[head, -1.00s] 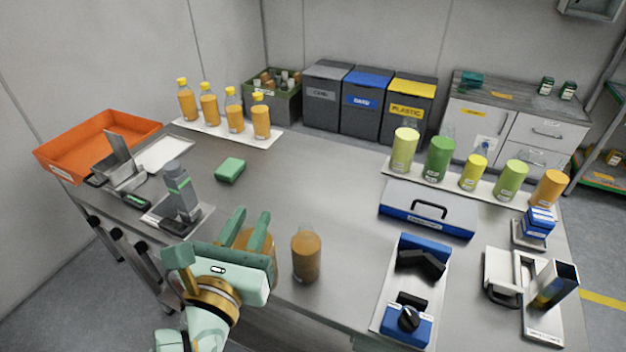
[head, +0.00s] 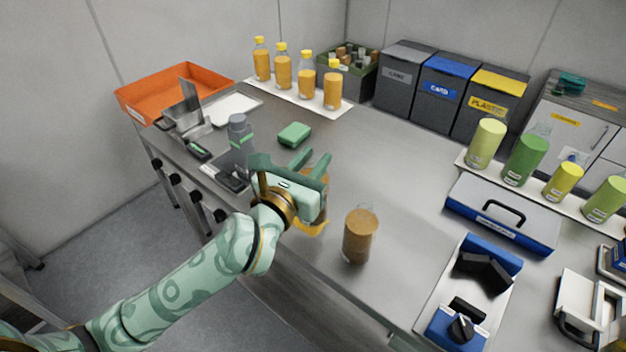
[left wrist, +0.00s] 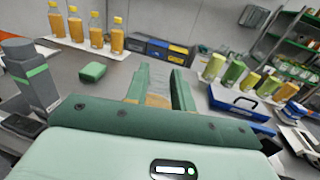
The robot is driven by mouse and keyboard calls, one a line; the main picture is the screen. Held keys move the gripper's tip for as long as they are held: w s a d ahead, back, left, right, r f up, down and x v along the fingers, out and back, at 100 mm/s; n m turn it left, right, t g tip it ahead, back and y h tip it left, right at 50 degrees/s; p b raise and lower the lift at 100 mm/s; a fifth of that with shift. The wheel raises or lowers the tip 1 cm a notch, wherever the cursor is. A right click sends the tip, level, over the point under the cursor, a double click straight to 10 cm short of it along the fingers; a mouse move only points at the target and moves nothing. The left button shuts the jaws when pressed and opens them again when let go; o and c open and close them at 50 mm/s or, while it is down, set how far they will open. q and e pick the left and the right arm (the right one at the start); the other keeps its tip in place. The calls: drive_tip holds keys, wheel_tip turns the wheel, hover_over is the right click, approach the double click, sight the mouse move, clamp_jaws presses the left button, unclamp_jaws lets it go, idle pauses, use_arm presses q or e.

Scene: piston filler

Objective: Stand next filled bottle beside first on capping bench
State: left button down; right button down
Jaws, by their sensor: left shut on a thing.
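My left gripper (head: 311,162) is shut on a bottle (head: 318,184) of orange-brown liquid near the bench's front edge. The gripper hides much of this bottle, so I cannot tell whether its base touches the bench. In the left wrist view, a little of the held bottle (left wrist: 158,100) shows between the fingers. Another filled bottle (head: 360,236), with no cap visible, stands upright on the steel bench (head: 400,185), to the right of the held one and apart from it. An orange-yellow patch (head: 312,229) shows below the gripper. My right gripper is not in view.
Several yellow-capped bottles (head: 283,70) stand on a white strip at the back left. A blue toolbox (head: 503,214) and blue fixture (head: 470,285) stand right. Mid-bench is clear.

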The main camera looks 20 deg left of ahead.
use_arm(q)
drive_tip(key=shift+w+a+f, duration=0.25)
drive_tip(key=shift+w+f, duration=0.4)
drive_tip(key=shift+f, duration=0.15)
drive_tip(key=shift+w+a+f+b, duration=0.15)
drive_tip(key=shift+f+b, duration=0.45)
drive_tip(key=shift+f, duration=0.3)
drive_tip(key=shift+w+d+f+b, duration=0.1)
drive_tip(key=shift+f+b, duration=0.45)
drive_tip(key=shift+f, duration=0.3)
drive_tip(key=shift+f, duration=0.15)
drive_tip(key=c, duration=1.2)
unclamp_jaws()
